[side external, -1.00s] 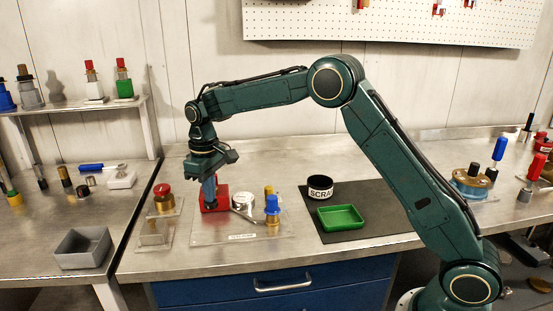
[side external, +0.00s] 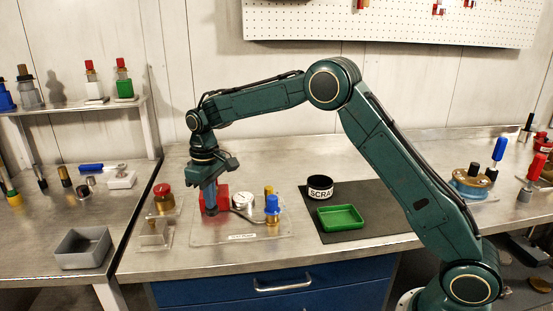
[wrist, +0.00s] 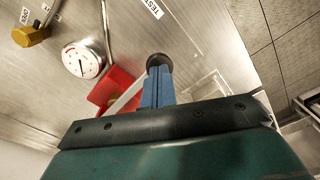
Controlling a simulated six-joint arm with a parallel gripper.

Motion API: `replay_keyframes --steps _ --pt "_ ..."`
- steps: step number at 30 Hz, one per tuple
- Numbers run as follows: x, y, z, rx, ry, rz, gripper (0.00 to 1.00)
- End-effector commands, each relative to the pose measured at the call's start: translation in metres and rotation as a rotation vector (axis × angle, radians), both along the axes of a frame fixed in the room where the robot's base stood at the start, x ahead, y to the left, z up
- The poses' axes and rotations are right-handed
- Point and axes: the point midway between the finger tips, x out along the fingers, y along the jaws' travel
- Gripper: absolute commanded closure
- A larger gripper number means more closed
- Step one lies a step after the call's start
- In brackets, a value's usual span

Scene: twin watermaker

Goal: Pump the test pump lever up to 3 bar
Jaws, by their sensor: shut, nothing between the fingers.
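The test pump is a red block (side external: 222,192) on a clear plate in the side view, and the red block (wrist: 112,88) also shows in the wrist view. A pale lever (wrist: 128,98) runs from it toward a black round knob (wrist: 158,61). My gripper (side external: 211,211) points down in front of the red block, its blue fingers shut and empty. In the wrist view the fingertips (wrist: 157,76) are right at the knob; whether they touch it is unclear. The white gauge (wrist: 83,59) has a red mark; its reading is too small to tell.
A blue-capped valve (side external: 272,206) and a yellow-brass fitting (side external: 268,190) stand right of the pump. A red-capped part (side external: 164,197) stands to its left. A green tray (side external: 341,217) and a black scrap bin (side external: 320,187) sit on a dark mat further right.

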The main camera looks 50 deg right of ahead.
Motion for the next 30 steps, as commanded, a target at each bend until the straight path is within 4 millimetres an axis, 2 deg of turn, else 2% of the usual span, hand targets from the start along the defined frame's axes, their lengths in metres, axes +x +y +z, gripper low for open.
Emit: replay_keyframes --steps 21,30 --pt "0.0 0.0 0.04 0.0 0.0 0.0 1.0" --pt "0.0 0.0 0.044 0.0 0.0 0.0 1.0"
